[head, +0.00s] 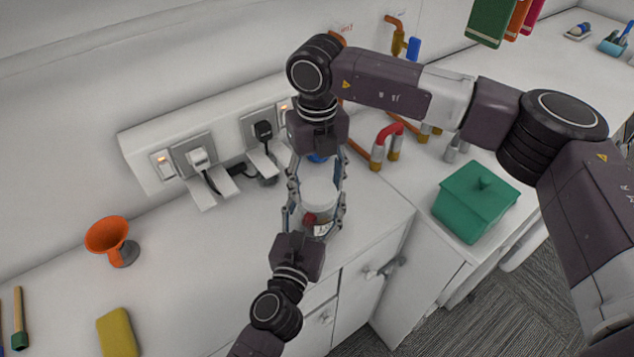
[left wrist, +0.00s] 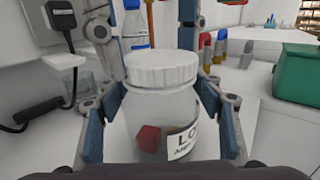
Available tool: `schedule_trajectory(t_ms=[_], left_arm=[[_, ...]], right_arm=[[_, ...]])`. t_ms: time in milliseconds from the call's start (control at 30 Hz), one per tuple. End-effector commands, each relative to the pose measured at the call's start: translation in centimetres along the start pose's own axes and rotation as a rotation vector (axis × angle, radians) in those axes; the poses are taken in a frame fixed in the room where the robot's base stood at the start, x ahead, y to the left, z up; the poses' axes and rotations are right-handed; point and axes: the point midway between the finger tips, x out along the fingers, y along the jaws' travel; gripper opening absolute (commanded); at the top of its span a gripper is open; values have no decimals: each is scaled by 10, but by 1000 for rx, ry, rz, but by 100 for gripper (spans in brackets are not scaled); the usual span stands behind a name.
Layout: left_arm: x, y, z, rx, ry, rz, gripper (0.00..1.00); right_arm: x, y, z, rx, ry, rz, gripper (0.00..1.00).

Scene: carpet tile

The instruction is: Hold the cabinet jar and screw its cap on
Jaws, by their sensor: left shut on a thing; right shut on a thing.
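The cabinet jar (left wrist: 150,115) is a clear upright jar with a red piece inside and a printed label. In the head view the jar (head: 325,216) stands between my two grippers. My left gripper (head: 315,212) is shut on the jar's body from the near side. The white ribbed cap (left wrist: 161,70) sits on the jar's mouth and looks level; its threads are hidden. In the head view the cap (head: 319,178) lies between the fingers of my right gripper (head: 317,183), which reaches down from above and is shut on it.
A power strip with plugs (head: 198,157) runs along the wall at left. An orange funnel-like piece (head: 106,234) and a yellow sponge (head: 117,332) are on the counter. A green lidded box (head: 470,207) and a red-handled pipe (head: 387,140) stand at right.

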Motion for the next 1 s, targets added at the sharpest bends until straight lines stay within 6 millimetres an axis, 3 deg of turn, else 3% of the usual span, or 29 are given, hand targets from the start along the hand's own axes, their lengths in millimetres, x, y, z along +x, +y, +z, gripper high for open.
schedule_trajectory(t_ms=[1000], left_arm=[[-1,0,-2,0,4,0,0]], right_arm=[[0,-2,-1,1695,0,5,48]])
